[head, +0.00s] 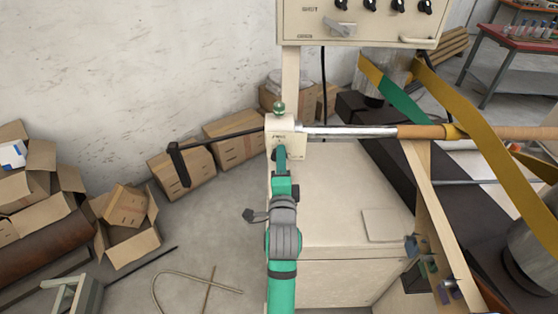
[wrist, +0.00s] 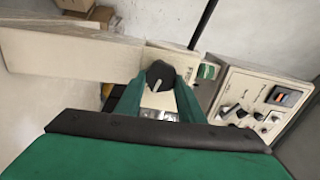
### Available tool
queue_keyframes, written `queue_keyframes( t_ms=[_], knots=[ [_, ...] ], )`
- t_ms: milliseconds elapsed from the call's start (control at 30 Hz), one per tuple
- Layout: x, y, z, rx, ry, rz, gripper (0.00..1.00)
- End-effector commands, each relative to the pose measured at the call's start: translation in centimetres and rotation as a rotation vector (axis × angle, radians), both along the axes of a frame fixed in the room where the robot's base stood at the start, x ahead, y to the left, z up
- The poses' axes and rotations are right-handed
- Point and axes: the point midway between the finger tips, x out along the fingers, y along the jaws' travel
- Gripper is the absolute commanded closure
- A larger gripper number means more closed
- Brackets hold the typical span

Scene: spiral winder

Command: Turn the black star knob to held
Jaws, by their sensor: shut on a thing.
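The black star knob (wrist: 159,74) shows in the wrist view between my fingertips, with a pale pointer mark on its face. It sits on a cream housing (wrist: 183,62). My gripper (wrist: 158,88) is shut on the knob, one green finger on each side. In the head view my gripper (head: 280,158) reaches up to the front of the cream housing (head: 285,126) at the left end of the winder's shaft. There the knob is hidden behind my gripper. The label by the knob is too small to read.
A crank handle (head: 178,160) sticks out left of the housing. A steel shaft (head: 350,132) runs right. A control panel (head: 362,20) hangs above. The cream cabinet (head: 340,250) stands below. Cardboard boxes (head: 130,230) lie on the floor at left, with some bare floor between.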

Motion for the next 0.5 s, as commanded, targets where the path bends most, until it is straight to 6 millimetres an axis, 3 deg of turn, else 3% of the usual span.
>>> queue_keyframes(
  t_ms=[500],
  knots=[
    [0.0, -0.03, -0.2, 0.137, 0.002, 0.0, 0.88]
  ],
)
